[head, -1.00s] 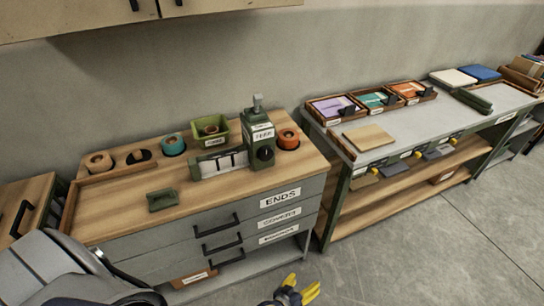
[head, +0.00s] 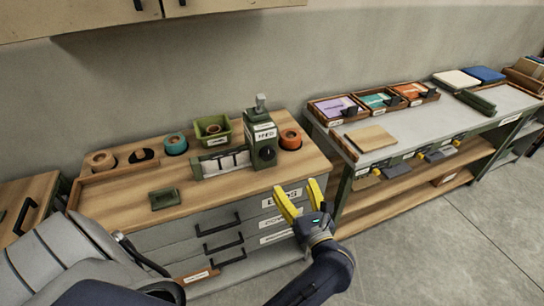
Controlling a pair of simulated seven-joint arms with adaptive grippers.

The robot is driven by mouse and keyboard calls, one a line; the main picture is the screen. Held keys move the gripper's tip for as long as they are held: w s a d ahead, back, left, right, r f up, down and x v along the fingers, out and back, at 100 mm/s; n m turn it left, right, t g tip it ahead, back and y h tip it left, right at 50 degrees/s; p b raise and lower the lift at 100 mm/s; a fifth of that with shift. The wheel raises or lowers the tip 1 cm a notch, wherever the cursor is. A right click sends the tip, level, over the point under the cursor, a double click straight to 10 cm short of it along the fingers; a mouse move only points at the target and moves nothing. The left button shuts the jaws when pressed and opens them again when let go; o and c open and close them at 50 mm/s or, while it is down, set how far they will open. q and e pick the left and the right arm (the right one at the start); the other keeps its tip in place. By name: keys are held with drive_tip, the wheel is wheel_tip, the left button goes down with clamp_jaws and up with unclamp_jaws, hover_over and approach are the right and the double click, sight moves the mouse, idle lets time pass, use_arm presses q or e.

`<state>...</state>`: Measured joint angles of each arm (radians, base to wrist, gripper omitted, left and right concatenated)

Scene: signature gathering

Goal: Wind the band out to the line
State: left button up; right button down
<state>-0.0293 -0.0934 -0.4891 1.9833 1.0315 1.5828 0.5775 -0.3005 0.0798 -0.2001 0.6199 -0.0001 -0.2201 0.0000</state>
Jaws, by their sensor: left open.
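A green upright machine (head: 261,138) with a lever on top, a white label and a dark round knob low on its front stands on the wooden top of the drawer cabinet. A low green piece with pale upright panels (head: 225,162) adjoins its left side. I cannot clearly make out a band or a line on it. An orange roll (head: 290,139) sits just right of the machine. My left gripper (head: 296,187) is open and empty, its yellow fingers spread in front of the cabinet's top drawer, below and right of the machine. My right gripper is not in view.
A teal roll (head: 176,144), a tan roll (head: 102,161) and a green bin (head: 213,129) holding a roll stand along the back. A small dark green tray (head: 164,199) lies at front left. A grey bench (head: 410,130) with paper trays stands right. The top's front middle is clear.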

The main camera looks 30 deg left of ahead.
use_arm(q)
drive_tip(key=f+n+g, duration=0.1)
drive_tip(key=f, duration=0.1)
approach(269, 156)
drive_tip(key=shift+n, duration=0.3)
drive_tip(key=x, duration=1)
drive_tip(key=shift+r, duration=0.1)
drive_tip(key=shift+s, duration=0.1)
drive_tip(key=shift+c, duration=0.3)
drive_tip(key=c, duration=1.3)
